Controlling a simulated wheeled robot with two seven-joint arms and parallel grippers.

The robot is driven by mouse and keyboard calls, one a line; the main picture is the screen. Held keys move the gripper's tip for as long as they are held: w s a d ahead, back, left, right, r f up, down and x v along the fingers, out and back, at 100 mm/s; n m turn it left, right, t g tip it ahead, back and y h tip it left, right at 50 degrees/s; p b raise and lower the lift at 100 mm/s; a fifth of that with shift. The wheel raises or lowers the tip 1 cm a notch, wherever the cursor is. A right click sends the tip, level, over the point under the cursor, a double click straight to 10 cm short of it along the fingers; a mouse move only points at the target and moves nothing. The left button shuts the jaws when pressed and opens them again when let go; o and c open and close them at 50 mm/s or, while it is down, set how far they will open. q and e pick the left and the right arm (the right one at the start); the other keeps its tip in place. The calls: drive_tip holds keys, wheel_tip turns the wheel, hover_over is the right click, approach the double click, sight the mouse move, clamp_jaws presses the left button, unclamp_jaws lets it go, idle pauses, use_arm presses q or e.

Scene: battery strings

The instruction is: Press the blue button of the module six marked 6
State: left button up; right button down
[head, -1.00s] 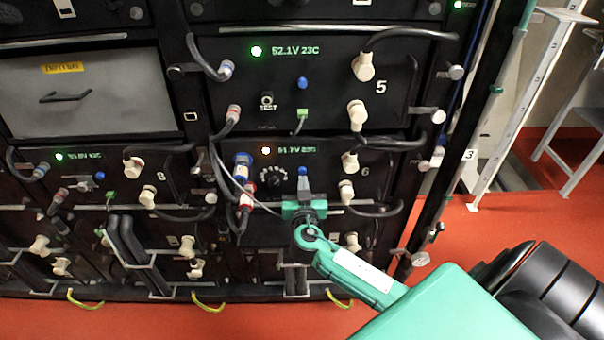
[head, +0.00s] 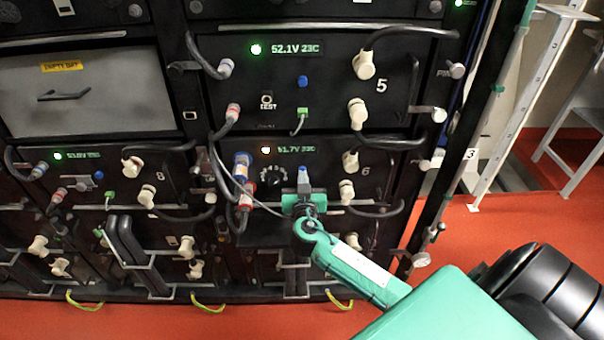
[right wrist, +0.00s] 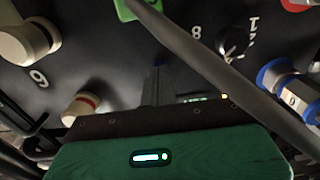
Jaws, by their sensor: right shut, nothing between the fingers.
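Module six (head: 330,178), a black front marked 6, sits in the lower right of the rack in the head view. Its lit readout is at the top, with a dark rotary knob (head: 273,177) at left. A small bit of its blue button (head: 303,168) shows just above my right gripper (head: 304,184). The right gripper is shut and empty, its fingertips over the button's place; I cannot tell whether they touch it. My left gripper is not in view.
A grey cable (right wrist: 195,55) crosses close in front of the right fingers in the wrist view. Cream plugs (head: 349,162) and a black cable flank the module's right side; blue and red connectors (head: 243,180) are at left. Module five (head: 330,85) sits above.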

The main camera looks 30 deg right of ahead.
drive_tip(key=shift+w+d, duration=0.1)
drive_tip(key=shift+w, duration=0.05)
drive_tip(key=b+v, duration=0.2)
drive_tip(key=v, duration=0.6)
idle(0.6)
idle(0.4)
